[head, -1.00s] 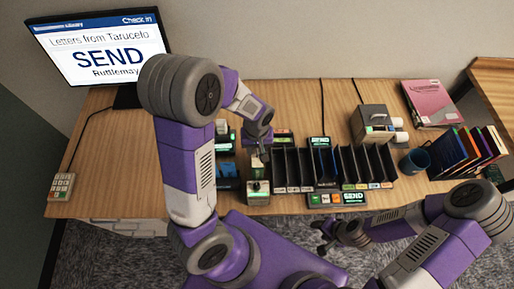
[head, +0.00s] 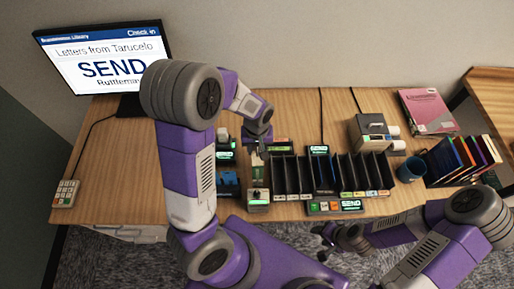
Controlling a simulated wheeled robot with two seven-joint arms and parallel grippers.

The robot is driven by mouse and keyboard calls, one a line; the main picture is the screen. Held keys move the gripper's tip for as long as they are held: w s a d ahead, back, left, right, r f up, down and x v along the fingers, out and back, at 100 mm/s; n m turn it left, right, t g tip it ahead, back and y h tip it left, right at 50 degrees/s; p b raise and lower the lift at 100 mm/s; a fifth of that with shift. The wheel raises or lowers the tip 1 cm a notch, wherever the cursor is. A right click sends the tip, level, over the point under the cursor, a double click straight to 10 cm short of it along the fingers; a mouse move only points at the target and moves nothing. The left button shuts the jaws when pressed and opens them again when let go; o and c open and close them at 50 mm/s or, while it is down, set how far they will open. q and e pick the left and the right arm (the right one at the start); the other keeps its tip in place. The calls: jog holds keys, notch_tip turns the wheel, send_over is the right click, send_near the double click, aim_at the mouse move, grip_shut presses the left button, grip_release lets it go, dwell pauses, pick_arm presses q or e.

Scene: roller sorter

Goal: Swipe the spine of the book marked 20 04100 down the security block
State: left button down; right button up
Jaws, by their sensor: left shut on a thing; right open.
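My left gripper (head: 257,146) is shut on a thin, pale object, seen nearly edge-on, which I take to be a book (head: 256,159). Its mark is too small to read, and the gripper and wrist partly hide it. Just below it in the head view stands a small block with a green-lit front (head: 258,196), probably the security block. I cannot tell whether the book touches it. My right gripper (head: 323,241) is open and empty, in front of the desk's near edge.
A row of black sorter slots (head: 330,172) fills the middle of the desk (head: 100,150). A green-lit panel (head: 336,207) lies before it. At the right are a blue mug (head: 411,168), a pink book (head: 428,111) and several upright books (head: 465,157). A monitor (head: 105,55) reads SEND.

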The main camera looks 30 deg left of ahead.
pick_arm(q)
jog(key=shift+r+p, duration=3.35)
jog(key=shift+r, duration=0.95)
